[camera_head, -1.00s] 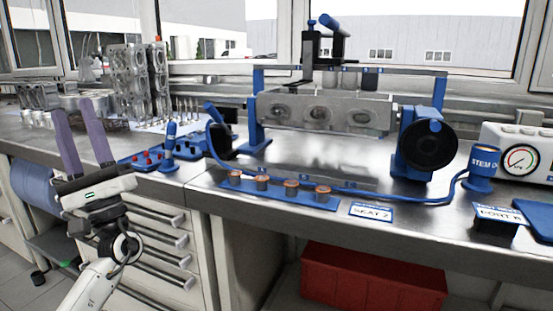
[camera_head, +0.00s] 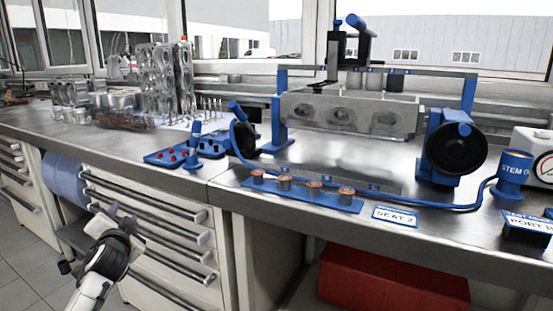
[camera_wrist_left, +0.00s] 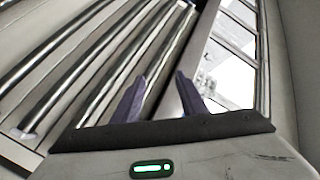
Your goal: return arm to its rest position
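My left arm (camera_head: 95,275) comes up from the bottom left in the head view. My left gripper (camera_head: 118,213) is below the bench top, in front of the cabinet drawers, and is seen foreshortened. In the left wrist view its two purple fingers (camera_wrist_left: 160,80) stand apart with nothing between them, so it is open and empty. The drawer fronts (camera_wrist_left: 75,75) fill the left of that view, and a bright window (camera_wrist_left: 235,50) shows at the right. My right gripper is in neither view.
The metal bench (camera_head: 225,186) overhangs the drawers (camera_head: 150,225). On it are a blue fixture holding a cylinder head (camera_head: 350,113), a blue strip with several copper-coloured parts (camera_head: 300,195), and a blue tray (camera_head: 170,157). A red crate (camera_head: 390,280) sits below.

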